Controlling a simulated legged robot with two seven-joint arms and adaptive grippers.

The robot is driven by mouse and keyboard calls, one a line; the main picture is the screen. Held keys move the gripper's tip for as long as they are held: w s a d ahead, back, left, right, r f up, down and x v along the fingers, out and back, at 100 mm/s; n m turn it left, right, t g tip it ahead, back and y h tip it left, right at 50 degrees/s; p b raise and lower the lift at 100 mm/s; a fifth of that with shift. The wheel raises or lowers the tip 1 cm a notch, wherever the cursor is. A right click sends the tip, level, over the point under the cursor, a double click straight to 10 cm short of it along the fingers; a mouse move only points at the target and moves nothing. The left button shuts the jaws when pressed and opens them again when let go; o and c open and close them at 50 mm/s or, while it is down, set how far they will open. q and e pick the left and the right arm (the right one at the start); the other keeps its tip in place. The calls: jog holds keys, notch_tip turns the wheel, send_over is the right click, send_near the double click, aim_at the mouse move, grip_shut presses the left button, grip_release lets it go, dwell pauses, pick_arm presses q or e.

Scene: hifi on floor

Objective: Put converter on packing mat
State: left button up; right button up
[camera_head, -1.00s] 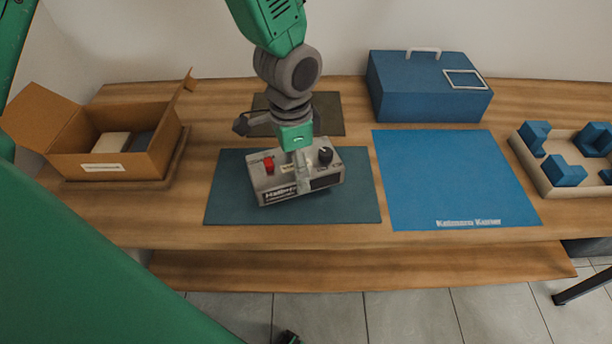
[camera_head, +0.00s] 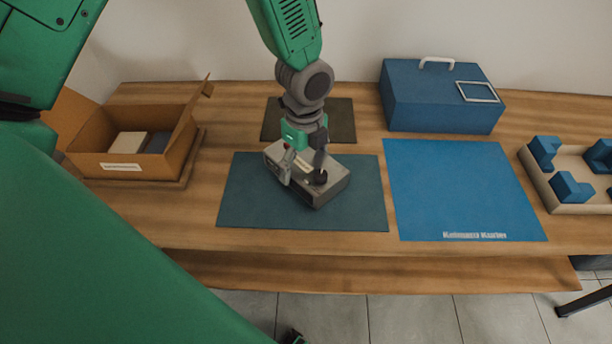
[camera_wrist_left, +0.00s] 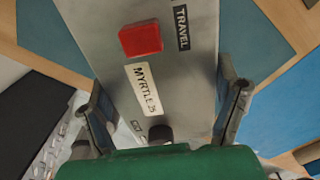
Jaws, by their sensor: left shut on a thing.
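The converter (camera_head: 330,188) is a grey box with a black knob, over the dark teal mat (camera_head: 245,205) in the head view. It sits turned at an angle, and I cannot tell whether it touches the mat. My left gripper (camera_head: 304,168) reaches down from above and is shut on it, a finger on each side. In the left wrist view the converter's face (camera_wrist_left: 195,90) shows a red button, a "MYRTLE" label and a "TRAVEL" label between the fingers. A bright blue mat (camera_head: 460,185) with white lettering lies bare to the right. My right gripper is not in view.
An open cardboard box (camera_head: 130,165) with items inside stands at the left. A smaller dark mat (camera_head: 340,120) lies behind. A blue case (camera_head: 435,105) stands at the back right, and a tray (camera_head: 580,208) with blue blocks at the far right. The wooden bench's (camera_head: 290,244) front strip is clear.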

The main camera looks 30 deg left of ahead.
pick_arm(q)
jog(key=shift+a+f, duration=0.4)
jog(key=shift+f, duration=0.15)
notch_tip(320, 180, down, 3)
jog(key=shift+r, duration=0.1)
jog(key=shift+d+f, duration=0.2)
jog(key=shift+f, duration=0.1)
jog(key=shift+d+r, duration=0.1)
jog(key=shift+d, duration=0.1)
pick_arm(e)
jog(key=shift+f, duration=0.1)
pick_arm(q)
jog(key=o, duration=1.3)
jog(key=shift+o, duration=1.4)
jog(key=shift+a, duration=0.1)
jog(key=shift+s+a, duration=0.1)
jog(key=shift+a, duration=0.1)
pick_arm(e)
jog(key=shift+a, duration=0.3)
